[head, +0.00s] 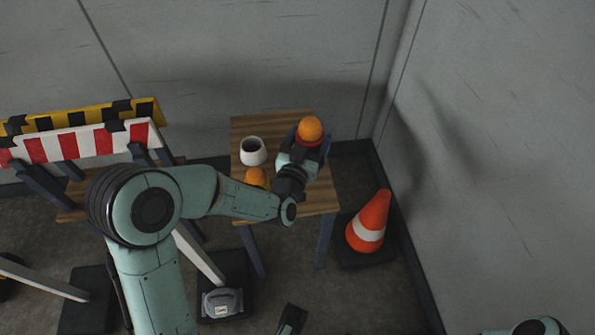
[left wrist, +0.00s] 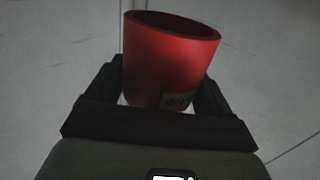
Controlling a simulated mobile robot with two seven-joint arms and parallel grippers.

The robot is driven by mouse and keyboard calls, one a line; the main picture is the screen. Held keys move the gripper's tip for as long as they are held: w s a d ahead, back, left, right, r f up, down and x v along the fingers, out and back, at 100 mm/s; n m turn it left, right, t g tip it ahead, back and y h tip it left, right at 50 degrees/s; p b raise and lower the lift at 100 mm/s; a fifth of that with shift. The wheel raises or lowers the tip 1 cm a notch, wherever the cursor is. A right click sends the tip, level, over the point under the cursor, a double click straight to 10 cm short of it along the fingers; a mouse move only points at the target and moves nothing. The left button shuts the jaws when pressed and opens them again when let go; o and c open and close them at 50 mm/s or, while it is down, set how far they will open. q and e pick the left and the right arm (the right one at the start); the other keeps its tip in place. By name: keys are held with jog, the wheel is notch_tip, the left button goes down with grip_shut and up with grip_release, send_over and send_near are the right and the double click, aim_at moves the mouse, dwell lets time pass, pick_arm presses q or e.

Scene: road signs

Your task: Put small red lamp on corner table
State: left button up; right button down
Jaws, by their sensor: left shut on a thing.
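The small red lamp has a red body with an orange dome (head: 311,128); in the left wrist view its red cylinder (left wrist: 168,62), with a white label, shows between the dark fingers. My left gripper (head: 306,147) is shut on the lamp at the far right of the wooden corner table (head: 270,121). I cannot tell whether the lamp touches the tabletop. The lower part of the lamp is hidden by the gripper in the head view.
A white cup (head: 253,151) and an orange dome (head: 255,177), partly hidden by my arm, are on the table. A traffic cone (head: 370,222) stands right of it. Striped barriers (head: 85,143) stand at left. A grey lamp-like object (head: 221,303) is below. Walls close the corner.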

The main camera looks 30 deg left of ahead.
pick_arm(q)
notch_tip(320, 180, down, 13)
jog(key=b, duration=0.2)
jog(key=shift+b, duration=0.35)
notch_tip(320, 180, down, 4)
jog(key=shift+r+b, duration=0.2)
jog(key=shift+b, duration=0.3)
pick_arm(e)
jog(key=w+d+f+t+h, duration=0.1)
jog(key=w+d+f+t, duration=0.1)
jog(key=w, duration=0.4)
notch_tip(320, 180, down, 3)
jog(key=shift+w+d+r, duration=0.1)
jog(key=shift+w+d, duration=0.1)
jog(key=shift+d, duration=0.4)
